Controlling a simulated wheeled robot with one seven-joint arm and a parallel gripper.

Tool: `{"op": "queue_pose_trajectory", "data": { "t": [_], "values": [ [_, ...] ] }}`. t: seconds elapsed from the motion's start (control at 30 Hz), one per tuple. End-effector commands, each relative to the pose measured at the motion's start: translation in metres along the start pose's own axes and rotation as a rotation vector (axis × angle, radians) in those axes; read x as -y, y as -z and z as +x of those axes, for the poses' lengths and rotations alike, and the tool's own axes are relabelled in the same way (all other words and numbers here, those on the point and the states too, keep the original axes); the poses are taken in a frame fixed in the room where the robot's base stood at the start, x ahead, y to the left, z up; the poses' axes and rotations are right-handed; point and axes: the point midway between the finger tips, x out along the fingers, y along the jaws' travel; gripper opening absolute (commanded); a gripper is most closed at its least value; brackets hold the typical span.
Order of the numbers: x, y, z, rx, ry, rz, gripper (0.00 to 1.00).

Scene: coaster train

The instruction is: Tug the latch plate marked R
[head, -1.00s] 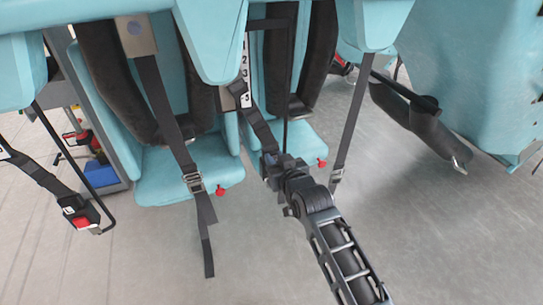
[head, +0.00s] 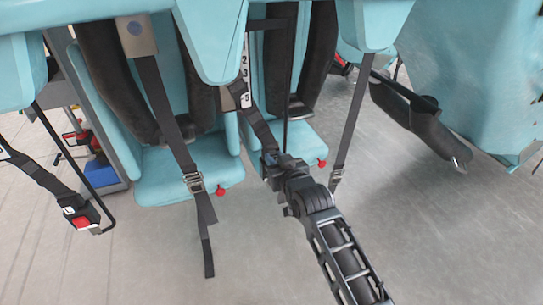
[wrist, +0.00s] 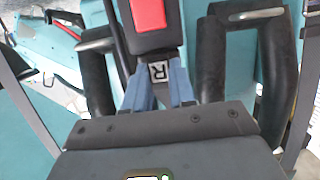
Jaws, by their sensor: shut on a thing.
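The latch plate marked R (wrist: 158,72) shows in the wrist view as a dark piece with a pale letter R. It sits against the end of a black buckle (wrist: 152,42) with a red button (wrist: 149,14). I cannot tell how deep the plate sits in the buckle. The two blue fingers of my gripper (wrist: 160,88) lie on either side of the plate and are shut on it. In the head view my gripper (head: 270,162) is at the front of the right seat, at the lower end of a dark strap (head: 259,122). The plate is hidden there.
Another buckle with a red button (head: 81,221) hangs at the left, its plate marked L. A strap with a metal adjuster (head: 194,183) hangs before the left seat (head: 180,172). A black padded bar (head: 425,125) stands at the right. The floor in front is clear.

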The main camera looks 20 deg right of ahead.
Motion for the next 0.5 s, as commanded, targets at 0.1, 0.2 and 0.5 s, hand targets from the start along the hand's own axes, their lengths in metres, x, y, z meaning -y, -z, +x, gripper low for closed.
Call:
{"op": "queue_pose_trajectory", "data": {
  "t": [0.1,0.2,0.5],
  "values": [
    [0.0,0.0029,-0.0005,-0.002,0.0,0.0,0.0],
    [0.0,0.0028,-0.0005,-0.003,0.0,0.0,0.0],
    [0.0,0.0027,-0.0005,-0.003,0.0,0.0,0.45]
  ]
}}
